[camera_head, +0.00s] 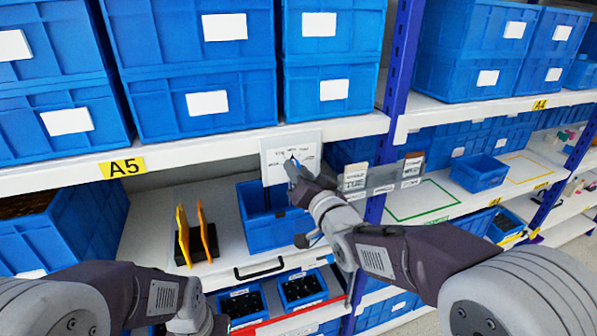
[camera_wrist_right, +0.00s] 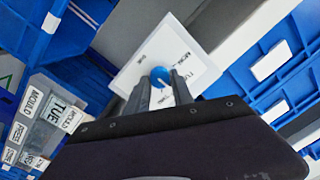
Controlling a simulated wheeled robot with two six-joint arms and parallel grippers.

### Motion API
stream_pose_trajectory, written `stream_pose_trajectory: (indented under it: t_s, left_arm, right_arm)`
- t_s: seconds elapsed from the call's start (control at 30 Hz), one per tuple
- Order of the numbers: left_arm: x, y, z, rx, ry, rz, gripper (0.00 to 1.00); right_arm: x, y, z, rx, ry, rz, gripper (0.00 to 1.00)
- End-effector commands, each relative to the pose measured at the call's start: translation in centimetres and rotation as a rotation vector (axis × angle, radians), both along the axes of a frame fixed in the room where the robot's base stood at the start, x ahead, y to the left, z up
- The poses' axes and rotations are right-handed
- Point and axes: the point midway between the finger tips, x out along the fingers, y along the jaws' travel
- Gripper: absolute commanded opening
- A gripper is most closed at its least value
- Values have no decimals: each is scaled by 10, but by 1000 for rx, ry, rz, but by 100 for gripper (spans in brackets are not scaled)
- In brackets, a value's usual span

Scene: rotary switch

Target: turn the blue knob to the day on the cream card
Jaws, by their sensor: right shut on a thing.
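The blue knob (camera_wrist_right: 160,77) sits in the middle of a white square dial plate (camera_wrist_right: 197,62) with day names printed around it. In the head view the plate (camera_head: 311,141) stands at the shelf edge. My right gripper (camera_head: 293,168) is at the plate; in the right wrist view its fingers (camera_wrist_right: 160,92) are shut on the knob and hide part of it. The knob's exact pointing direction is unclear. A pale card reading TUE (camera_head: 354,179) hangs on a grey holder right of the plate; it also shows in the wrist view (camera_wrist_right: 62,108). My left gripper's fingers are not visible.
An open blue bin (camera_head: 270,232) stands below the plate, beside a black rack (camera_head: 196,246) with yellow upright parts. Other cards (camera_head: 412,166) hang on the grey holder (camera_head: 383,178). A blue upright post (camera_head: 402,55) rises right of the plate. Blue boxes fill the shelf above.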

Motion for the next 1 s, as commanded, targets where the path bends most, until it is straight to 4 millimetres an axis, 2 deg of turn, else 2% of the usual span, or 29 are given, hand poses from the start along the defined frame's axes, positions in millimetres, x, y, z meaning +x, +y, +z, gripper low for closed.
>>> stream_pose_trajectory:
  t_s: [0.27,0.7,1.0]
  left_arm:
    - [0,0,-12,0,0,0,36]
    - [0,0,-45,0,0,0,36]
    - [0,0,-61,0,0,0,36]
  right_arm:
    - [0,0,-1,-89,-34,-2,0]
    - [0,0,-1,-413,-142,-2,0]
    - [0,1,1,-579,-195,-2,0]
